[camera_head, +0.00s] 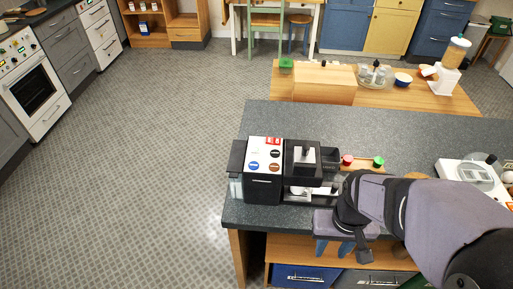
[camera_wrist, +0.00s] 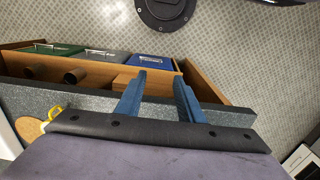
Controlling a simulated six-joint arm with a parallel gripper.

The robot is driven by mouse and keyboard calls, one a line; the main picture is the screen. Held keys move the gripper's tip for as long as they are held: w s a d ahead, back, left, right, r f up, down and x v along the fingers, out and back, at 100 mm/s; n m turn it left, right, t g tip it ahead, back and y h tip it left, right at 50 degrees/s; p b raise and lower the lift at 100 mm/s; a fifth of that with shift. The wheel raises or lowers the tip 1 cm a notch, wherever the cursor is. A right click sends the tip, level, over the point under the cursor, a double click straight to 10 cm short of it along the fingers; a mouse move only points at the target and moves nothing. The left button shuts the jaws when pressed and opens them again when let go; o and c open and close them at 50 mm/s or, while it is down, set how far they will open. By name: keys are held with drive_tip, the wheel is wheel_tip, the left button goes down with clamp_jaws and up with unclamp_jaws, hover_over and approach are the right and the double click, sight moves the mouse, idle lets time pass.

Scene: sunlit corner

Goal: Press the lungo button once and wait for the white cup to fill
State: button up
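The coffee machine (camera_head: 264,187) stands at the left end of the dark counter in the head view. Its white top panel (camera_head: 262,147) carries round blue, black and brown buttons and a red mark; the labels are too small to read, so I cannot tell which is lungo. A small white shape (camera_head: 336,187) by the spout side may be the white cup, but it is partly hidden and its fill cannot be seen. My gripper (camera_head: 333,249) is in front of the counter's near edge, right of and nearer than the machine. In the wrist view its blue fingers (camera_wrist: 158,88) are apart and empty.
A stand with red and green items (camera_head: 362,163) sits right of the machine. A white scale-like device (camera_head: 472,173) is on the counter's right. Below the counter, a wooden shelf holds bins, including a blue bin (camera_head: 303,277). Open floor lies to the left.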

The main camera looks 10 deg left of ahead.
idle(0.3)
clamp_jaws()
idle(1.6)
